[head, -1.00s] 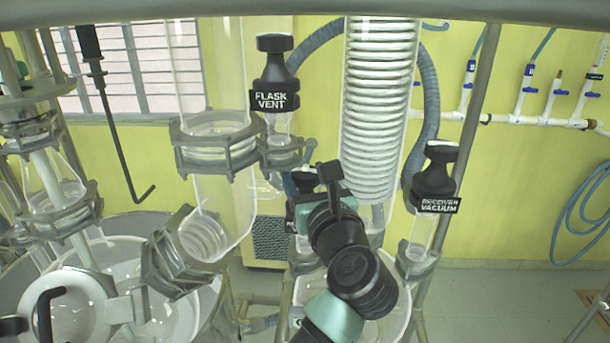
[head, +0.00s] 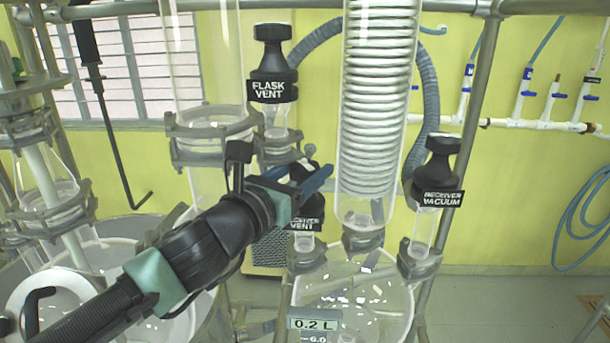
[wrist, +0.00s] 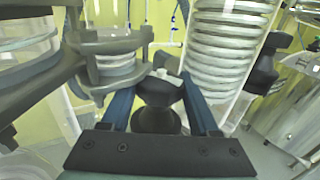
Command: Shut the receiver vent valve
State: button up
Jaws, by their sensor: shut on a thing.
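The receiver vent valve (head: 306,222) stands above the glass receiver (head: 352,290), left of the coil condenser. Its black label shows in the head view, partly covered by my gripper. My gripper (head: 316,175) reaches in from the lower left, with its blue fingers at the valve's top. In the wrist view, the black valve knob (wrist: 157,92) sits between the two blue fingers, and my gripper (wrist: 160,100) is shut on it. The valve's inside is hidden, so whether it is open or shut cannot be told.
The flask vent valve (head: 273,82) stands close above and left of my gripper. The coil condenser (head: 378,120) is close on the right, with the receiver vacuum valve (head: 437,185) beyond it. A clamped glass column (head: 205,150) stands at left.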

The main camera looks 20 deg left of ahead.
jog(key=m+g+h+b, duration=0.1)
jog(key=m+h+b, duration=0.1)
jog(key=m+g+h+b, duration=0.1)
jog(key=h+b, duration=0.1)
jog(key=h, duration=0.1)
jog(key=shift+f+m+h, duration=0.2)
jog(key=shift+m+h, duration=0.1)
jog(key=shift+m, duration=0.1)
jog(key=shift+r+m+g+h+b, duration=0.1)
jog(key=shift+m+g+h+b, duration=0.4)
jog(key=shift+b, duration=0.3)
jog(key=shift+r+h, duration=0.15)
jog(key=shift+h, duration=0.25)
jog(key=o, duration=1.1)
jog(key=shift+s+a+b, duration=0.25)
jog(key=shift+s+b, duration=0.1)
jog(key=shift+b, duration=0.15)
jog(key=shift+b+v, duration=2.9)
jog(key=shift+v, duration=3.15)
